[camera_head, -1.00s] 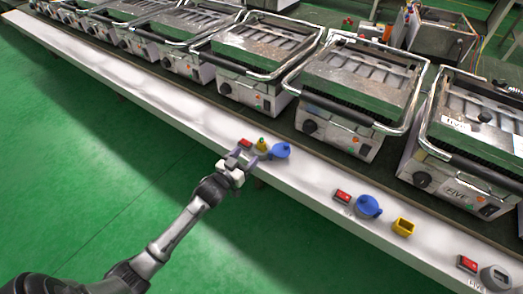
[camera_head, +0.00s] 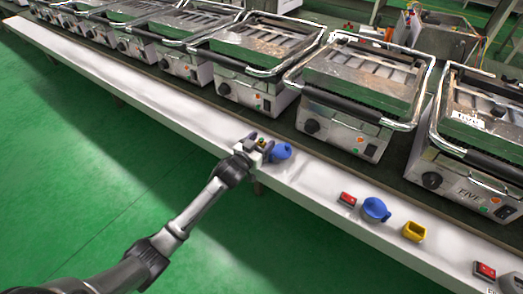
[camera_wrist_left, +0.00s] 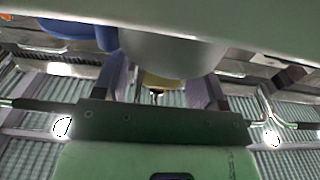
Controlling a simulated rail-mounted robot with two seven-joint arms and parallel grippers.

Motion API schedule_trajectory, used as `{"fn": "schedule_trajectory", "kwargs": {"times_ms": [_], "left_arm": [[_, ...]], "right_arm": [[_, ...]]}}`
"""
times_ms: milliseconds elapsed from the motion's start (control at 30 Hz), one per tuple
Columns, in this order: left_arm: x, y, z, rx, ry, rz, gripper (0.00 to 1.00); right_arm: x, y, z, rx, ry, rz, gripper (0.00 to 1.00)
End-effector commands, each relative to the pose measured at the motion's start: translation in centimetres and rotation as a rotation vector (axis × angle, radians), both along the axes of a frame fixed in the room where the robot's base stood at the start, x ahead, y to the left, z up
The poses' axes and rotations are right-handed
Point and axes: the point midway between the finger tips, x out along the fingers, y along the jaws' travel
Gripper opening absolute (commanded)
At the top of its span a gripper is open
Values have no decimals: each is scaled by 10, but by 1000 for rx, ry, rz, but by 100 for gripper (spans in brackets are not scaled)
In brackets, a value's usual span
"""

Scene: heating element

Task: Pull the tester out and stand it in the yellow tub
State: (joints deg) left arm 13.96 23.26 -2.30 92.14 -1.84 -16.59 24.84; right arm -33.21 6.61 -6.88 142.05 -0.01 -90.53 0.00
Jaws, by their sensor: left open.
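My left gripper (camera_head: 261,142) is open at the white ledge, with its fingers on either side of a small upright piece with a green top (camera_head: 262,141), which looks like the tester. The gripper hides most of this piece. In the left wrist view, a yellow part (camera_wrist_left: 158,80) shows between the two fingers, partly covered by a pale rounded shape. I cannot tell whether the fingers touch it. An empty-looking yellow tub (camera_head: 414,231) stands on the ledge farther right. My right gripper is not in view.
A blue round piece (camera_head: 281,151) sits just right of the gripper. Another blue piece (camera_head: 375,210) and a red switch (camera_head: 347,199) stand left of the yellow tub. A row of grills (camera_head: 350,95) lines the back.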

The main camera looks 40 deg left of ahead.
Motion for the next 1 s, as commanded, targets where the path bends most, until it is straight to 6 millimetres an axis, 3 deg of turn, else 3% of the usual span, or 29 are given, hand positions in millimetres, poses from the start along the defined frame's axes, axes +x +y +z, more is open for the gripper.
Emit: {"fn": "schedule_trajectory", "kwargs": {"times_ms": [267, 833, 1000], "left_arm": [[2, 0, 1, 0, 0, 0, 65], [2, 0, 0, -1, 0, 0, 11], [2, 0, 1, -1, 0, -1, 11]], "right_arm": [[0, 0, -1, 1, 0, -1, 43], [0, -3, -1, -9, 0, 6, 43], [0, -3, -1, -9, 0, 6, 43]]}}
